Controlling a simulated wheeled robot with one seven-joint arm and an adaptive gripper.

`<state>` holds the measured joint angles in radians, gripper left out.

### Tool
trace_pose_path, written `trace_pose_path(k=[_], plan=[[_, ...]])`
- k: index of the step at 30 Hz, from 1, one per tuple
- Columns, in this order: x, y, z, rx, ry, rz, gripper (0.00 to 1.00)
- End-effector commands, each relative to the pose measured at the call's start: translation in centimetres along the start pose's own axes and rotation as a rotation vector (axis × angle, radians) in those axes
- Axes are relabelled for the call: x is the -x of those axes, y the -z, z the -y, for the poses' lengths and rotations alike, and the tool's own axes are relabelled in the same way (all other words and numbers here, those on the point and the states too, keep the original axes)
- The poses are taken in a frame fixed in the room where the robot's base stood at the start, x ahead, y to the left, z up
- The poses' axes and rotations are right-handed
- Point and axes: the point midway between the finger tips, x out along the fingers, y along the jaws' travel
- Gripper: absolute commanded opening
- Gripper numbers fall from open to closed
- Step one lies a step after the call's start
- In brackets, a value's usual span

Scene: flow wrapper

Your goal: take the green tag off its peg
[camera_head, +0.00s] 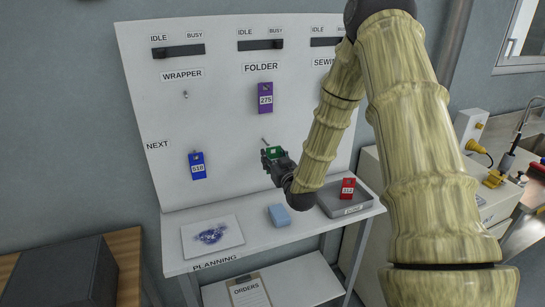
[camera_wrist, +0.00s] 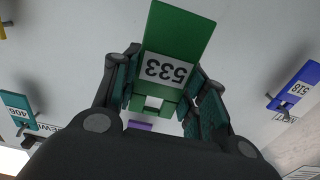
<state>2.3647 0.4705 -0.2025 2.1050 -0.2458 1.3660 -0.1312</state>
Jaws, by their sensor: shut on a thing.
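The green tag (camera_wrist: 178,35), numbered 533, is held between the fingers of my gripper (camera_wrist: 165,82) in the wrist view, its number upside down. In the head view the tag (camera_head: 273,152) shows small and green at the tip of my gripper (camera_head: 271,159), in front of the white board. A bare-looking peg (camera_head: 264,140) sticks out of the board just above and left of the tag. The tag appears apart from this peg, but the exact gap in depth cannot be told.
A blue tag (camera_head: 197,166) and a purple tag (camera_head: 265,98) hang on the board (camera_head: 220,120). A red tag (camera_head: 348,188) is in a grey tray (camera_head: 333,208) on the shelf. A blue block (camera_head: 279,215) lies left of it. The WRAPPER peg (camera_head: 185,94) is empty.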

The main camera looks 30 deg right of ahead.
Motion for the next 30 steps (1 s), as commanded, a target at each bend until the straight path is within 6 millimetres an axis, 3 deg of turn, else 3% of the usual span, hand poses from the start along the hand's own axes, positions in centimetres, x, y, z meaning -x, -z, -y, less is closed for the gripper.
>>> trace_pose_path(k=[30], plan=[[2.2,0.0,0.0,0.0,0.0,0.0,0.2]])
